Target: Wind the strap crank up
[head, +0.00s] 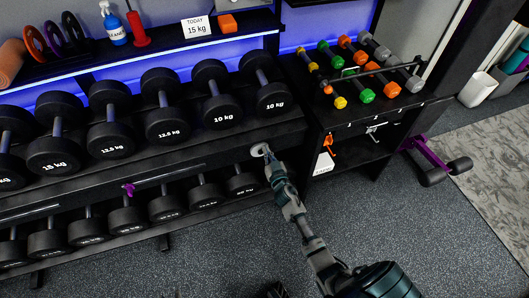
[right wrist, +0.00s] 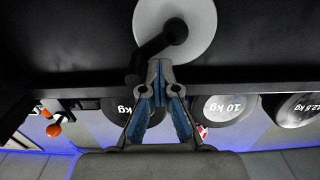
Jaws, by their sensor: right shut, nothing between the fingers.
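The strap crank shows in the right wrist view as a pale round disc (right wrist: 205,22) with a black crank arm (right wrist: 152,48) running from its hub down and to the left. In the head view the pale disc (head: 259,150) is small, at the right end of the dumbbell rack, and its arm is too small to make out. My right gripper (head: 268,158) is right at the disc. In the right wrist view its fingertips (right wrist: 160,66) are together and empty, close beside the crank arm; I cannot tell if they touch it. My left gripper is not in view.
A rack (head: 150,205) with two rows of black dumbbells fills the left. A black shelf (head: 335,118) with small coloured dumbbells stands right of the crank, with an orange hook and white tag (head: 324,163) below. Purple-framed equipment (head: 428,150) is further right. The grey floor in front is open.

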